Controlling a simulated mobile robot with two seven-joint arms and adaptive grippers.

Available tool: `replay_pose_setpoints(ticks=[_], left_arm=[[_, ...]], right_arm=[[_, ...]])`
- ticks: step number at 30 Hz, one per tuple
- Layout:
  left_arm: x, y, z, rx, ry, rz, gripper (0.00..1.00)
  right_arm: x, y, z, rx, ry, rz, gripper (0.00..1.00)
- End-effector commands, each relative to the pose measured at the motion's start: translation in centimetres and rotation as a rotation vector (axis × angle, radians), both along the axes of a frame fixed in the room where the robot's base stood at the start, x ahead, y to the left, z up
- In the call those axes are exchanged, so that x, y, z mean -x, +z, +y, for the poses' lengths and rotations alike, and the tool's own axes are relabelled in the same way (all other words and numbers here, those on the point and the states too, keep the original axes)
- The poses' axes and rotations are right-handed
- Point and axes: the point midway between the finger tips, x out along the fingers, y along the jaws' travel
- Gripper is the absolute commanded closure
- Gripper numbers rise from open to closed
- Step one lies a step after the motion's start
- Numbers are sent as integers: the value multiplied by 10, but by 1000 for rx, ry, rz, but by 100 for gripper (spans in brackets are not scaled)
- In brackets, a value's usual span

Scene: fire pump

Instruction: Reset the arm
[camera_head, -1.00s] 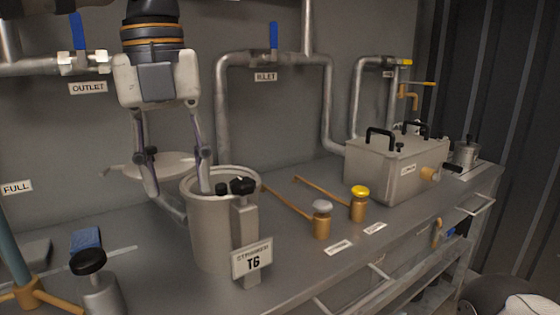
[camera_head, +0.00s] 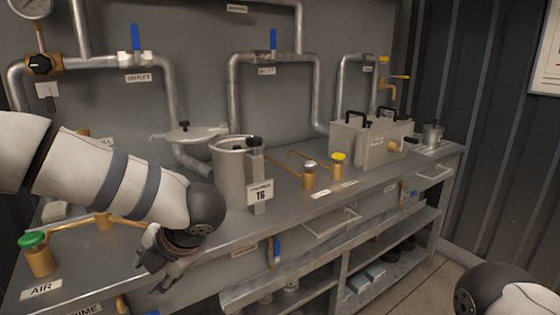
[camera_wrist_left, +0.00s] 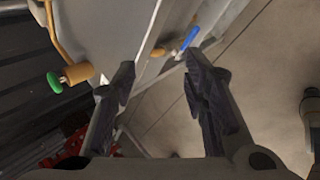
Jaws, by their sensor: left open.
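My left arm (camera_head: 115,185) reaches in from the left across the front of the grey bench. Its gripper (camera_head: 163,274) points down at the bench's front edge, left of the strainer pot. In the left wrist view the two dark fingers (camera_wrist_left: 160,78) are apart with nothing between them, above the floor in front of the bench. The strainer pot (camera_head: 230,172), labelled T6, stands upright and uncovered on the bench. A round lid (camera_head: 190,134) is behind it at left. Part of my right arm (camera_head: 500,292) shows at bottom right; its gripper is out of frame.
A green-capped brass valve (camera_head: 38,256) stands at the bench's front left, and shows in the left wrist view (camera_wrist_left: 70,76). A blue-handled valve (camera_head: 276,250) is below the edge.

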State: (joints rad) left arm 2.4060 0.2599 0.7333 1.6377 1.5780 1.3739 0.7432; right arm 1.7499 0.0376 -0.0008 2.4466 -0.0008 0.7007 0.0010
Motion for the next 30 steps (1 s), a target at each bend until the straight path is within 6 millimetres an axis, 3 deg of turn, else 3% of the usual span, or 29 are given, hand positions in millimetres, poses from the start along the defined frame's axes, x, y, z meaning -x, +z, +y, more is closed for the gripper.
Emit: replay_pose_setpoints(ticks=[1, 3, 5, 6, 8, 12, 15, 18, 21, 24, 30], left_arm=[[10, -40, 7, -120, -232, 85, 60], [30, -98, 9, -250, -600, 228, 60], [58, -141, 5, -313, -892, 356, 60], [82, -167, 1, -331, -1071, 438, 60], [124, -199, -5, -336, -1322, 553, 60], [237, -246, -13, -252, -1841, 778, 60], [318, -255, -13, -135, -2151, 890, 60], [381, -251, -11, -14, -2379, 953, 60], [419, -243, -9, 74, -2515, 977, 60], [435, -239, -8, 115, -2572, 983, 60], [436, -239, -8, 119, -2577, 983, 60]], right_arm=[[-3, 5, 0, -1, 0, -12, 60], [-5, 8, 0, 0, -1, -20, 60], [-7, 10, 0, -1, -1, -27, 60], [-9, 11, 0, 0, -1, -32, 60], [-11, 13, 0, 0, -1, -38, 60], [-14, 16, 0, -1, -2, -51, 60], [-16, 18, 0, 0, -2, -58, 60], [-18, 20, 0, 0, -2, -63, 60], [-18, 20, 0, 0, -1, -66, 60], [-19, 20, 0, 0, -1, -66, 60], [-18, 20, 0, 0, -1, -65, 60]])
